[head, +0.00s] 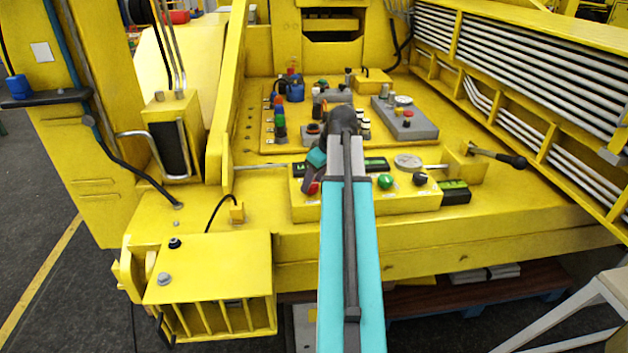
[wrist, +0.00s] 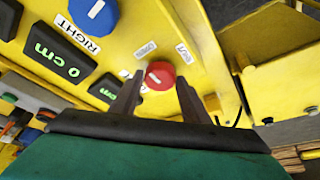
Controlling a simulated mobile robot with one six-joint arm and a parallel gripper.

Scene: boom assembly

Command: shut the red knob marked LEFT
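The red knob (wrist: 160,75) sits on the yellow panel in the wrist view, with small white labels beside it that I cannot read clearly. My gripper (wrist: 160,82) is open, one dark finger on each side of the knob, with a gap showing on both sides. I cannot tell how far the fingertips reach around it. In the head view my gripper (head: 312,180) is over the left end of the yellow control box (head: 305,205), and a bit of red shows by its tips. My arm hides part of the box.
In the wrist view a blue knob (wrist: 93,14) near a RIGHT label and a display reading 0 cm (wrist: 62,58) lie to the left. In the head view a green button (head: 385,181) and a black knob (head: 420,178) are right of my arm. A bent black cable (head: 214,206) stands left.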

